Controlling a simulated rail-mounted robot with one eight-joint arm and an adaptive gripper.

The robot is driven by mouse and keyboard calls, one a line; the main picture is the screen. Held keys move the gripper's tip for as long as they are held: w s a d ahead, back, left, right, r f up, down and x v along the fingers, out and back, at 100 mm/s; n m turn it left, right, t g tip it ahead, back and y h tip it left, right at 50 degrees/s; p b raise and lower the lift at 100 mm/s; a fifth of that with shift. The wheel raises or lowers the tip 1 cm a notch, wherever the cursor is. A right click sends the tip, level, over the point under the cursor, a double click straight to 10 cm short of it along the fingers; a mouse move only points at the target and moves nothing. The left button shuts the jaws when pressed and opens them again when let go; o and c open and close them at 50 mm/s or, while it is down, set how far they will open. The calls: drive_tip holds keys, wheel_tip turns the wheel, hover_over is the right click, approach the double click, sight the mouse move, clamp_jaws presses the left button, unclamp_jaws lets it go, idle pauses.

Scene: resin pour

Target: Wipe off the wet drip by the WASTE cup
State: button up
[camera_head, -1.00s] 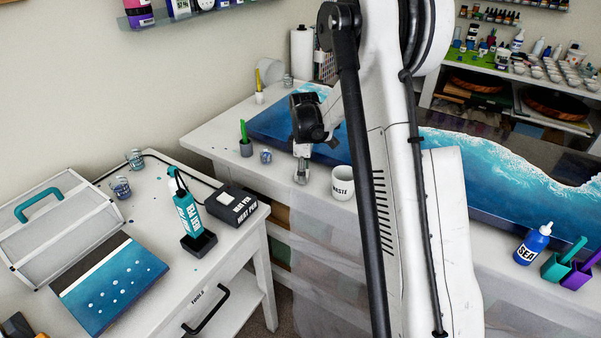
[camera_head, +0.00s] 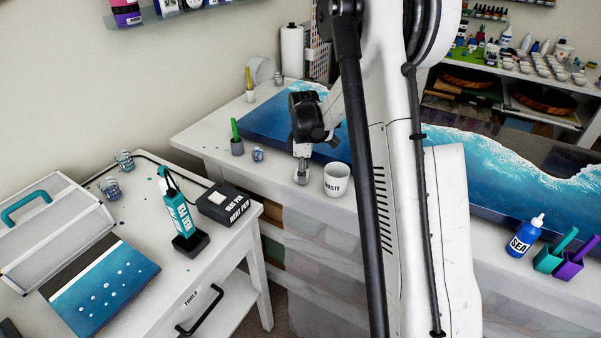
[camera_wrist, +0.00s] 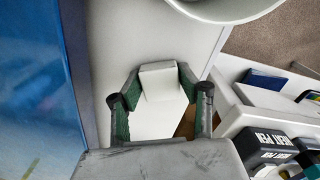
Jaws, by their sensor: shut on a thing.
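The white WASTE cup (camera_head: 338,181) stands upright on the white bench by its front edge; part of its rim (camera_wrist: 226,10) shows at the top of the wrist view. My gripper (camera_head: 301,174) points down at the bench just left of the cup. In the wrist view my gripper (camera_wrist: 161,88) is shut on a small white block-like pad (camera_wrist: 159,77), one finger on each side. The pad is low over the bench; I cannot tell whether it touches. I cannot make out the wet drip; it may be hidden under the gripper and pad.
A blue sea-painted panel (camera_head: 270,124) lies behind the gripper, and its edge (camera_wrist: 40,100) runs along the left in the wrist view. A cup with a green stick (camera_head: 237,146) and a small jar (camera_head: 258,154) stand left. The heat pen (camera_head: 180,215) is on the front side table.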

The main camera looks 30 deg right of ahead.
drive_tip(key=shift+a+r+p, duration=0.1)
drive_tip(key=shift+r+p, duration=1.3)
drive_tip(key=shift+r, duration=2.2)
